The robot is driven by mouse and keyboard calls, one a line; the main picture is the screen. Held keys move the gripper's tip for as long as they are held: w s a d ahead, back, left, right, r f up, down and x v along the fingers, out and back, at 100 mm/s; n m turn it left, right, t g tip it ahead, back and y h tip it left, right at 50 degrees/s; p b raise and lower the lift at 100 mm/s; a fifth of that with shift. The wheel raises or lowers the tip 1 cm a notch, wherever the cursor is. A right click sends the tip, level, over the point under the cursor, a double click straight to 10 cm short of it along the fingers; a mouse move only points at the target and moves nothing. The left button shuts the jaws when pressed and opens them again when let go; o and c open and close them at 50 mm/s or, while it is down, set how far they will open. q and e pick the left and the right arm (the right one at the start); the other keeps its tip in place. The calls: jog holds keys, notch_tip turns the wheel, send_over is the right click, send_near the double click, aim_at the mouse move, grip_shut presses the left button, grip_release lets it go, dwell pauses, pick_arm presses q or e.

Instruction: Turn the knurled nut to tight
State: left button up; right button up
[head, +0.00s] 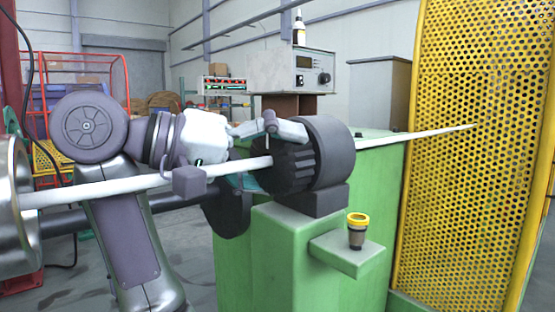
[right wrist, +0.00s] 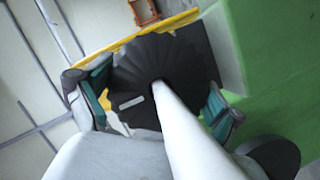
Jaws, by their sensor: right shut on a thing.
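The knurled nut (head: 287,168) is a dark grey ribbed ring around the white rod (head: 120,187), against the front of a larger dark grey round housing (head: 333,155). In the right wrist view the nut (right wrist: 165,68) fills the space between my fingers and carries a short pale mark on its face. My right gripper (head: 272,154) is shut on the nut, one finger on each side; it also shows in the right wrist view (right wrist: 158,98). The rod hides part of the nut there. My left gripper is not in view.
The housing sits on a green machine stand (head: 280,260). A small dark cup with a yellow rim (head: 357,231) stands on a green shelf (head: 340,254). A yellow perforated guard (head: 480,130) rises at right. A grey instrument box (head: 290,72) with a bottle on top stands behind.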

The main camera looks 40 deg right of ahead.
dwell(0.3)
jog(key=o, duration=0.8)
